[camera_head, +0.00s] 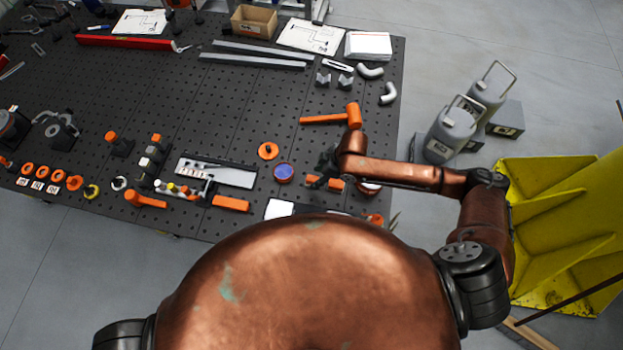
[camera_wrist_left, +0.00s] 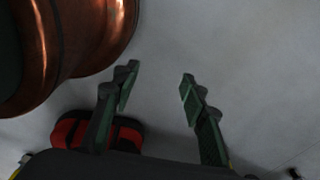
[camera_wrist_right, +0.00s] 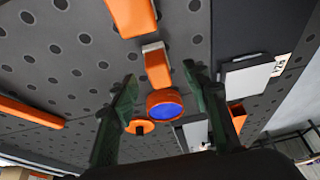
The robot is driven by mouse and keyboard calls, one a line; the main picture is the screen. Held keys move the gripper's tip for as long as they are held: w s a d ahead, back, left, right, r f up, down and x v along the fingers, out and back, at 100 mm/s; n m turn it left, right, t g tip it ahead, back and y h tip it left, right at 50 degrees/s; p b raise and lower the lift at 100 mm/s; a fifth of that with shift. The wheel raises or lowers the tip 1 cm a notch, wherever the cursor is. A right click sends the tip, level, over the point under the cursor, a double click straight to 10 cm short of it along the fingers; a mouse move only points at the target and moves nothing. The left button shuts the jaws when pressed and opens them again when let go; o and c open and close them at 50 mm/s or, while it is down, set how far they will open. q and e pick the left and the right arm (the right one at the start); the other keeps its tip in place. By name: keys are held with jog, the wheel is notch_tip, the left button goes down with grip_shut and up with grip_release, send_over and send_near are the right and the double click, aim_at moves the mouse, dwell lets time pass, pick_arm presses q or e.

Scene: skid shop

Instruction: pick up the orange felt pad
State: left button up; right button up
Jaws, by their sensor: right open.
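A small orange block with a pale end (camera_wrist_right: 158,68) lies on the dark perforated table and looks most like the felt pad; I cannot make out its material. It shows beside my right gripper in the head view (camera_head: 312,180). My right gripper (camera_wrist_right: 160,75) is open above the table, its fingertips either side of this block in the picture, with nothing held. A larger orange piece (camera_wrist_right: 132,15) lies close by. My left gripper (camera_wrist_left: 157,80) is open and empty over grey floor; it is hidden in the head view.
A blue-topped orange tin (camera_head: 284,172) and an orange disc with a dark centre (camera_head: 268,151) lie left of the right gripper. An orange mallet (camera_head: 325,119) lies beyond it. A pale tray (camera_head: 230,175) and an orange handle (camera_head: 230,203) are further left.

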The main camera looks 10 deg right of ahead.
aim_at(314, 179)
jog(key=shift+p+x, duration=0.45)
jog(key=shift+x, duration=1.9)
jog(key=shift+w+a+r, duration=0.1)
jog(key=shift+w+r, duration=0.05)
jog(key=c, duration=1.1)
pick_arm(q)
jog(key=shift+w+r, duration=0.4)
jog(key=shift+w, duration=0.25)
jog(key=shift+w+r, duration=0.35)
jog(key=shift+w, duration=0.3)
pick_arm(e)
grip_shut()
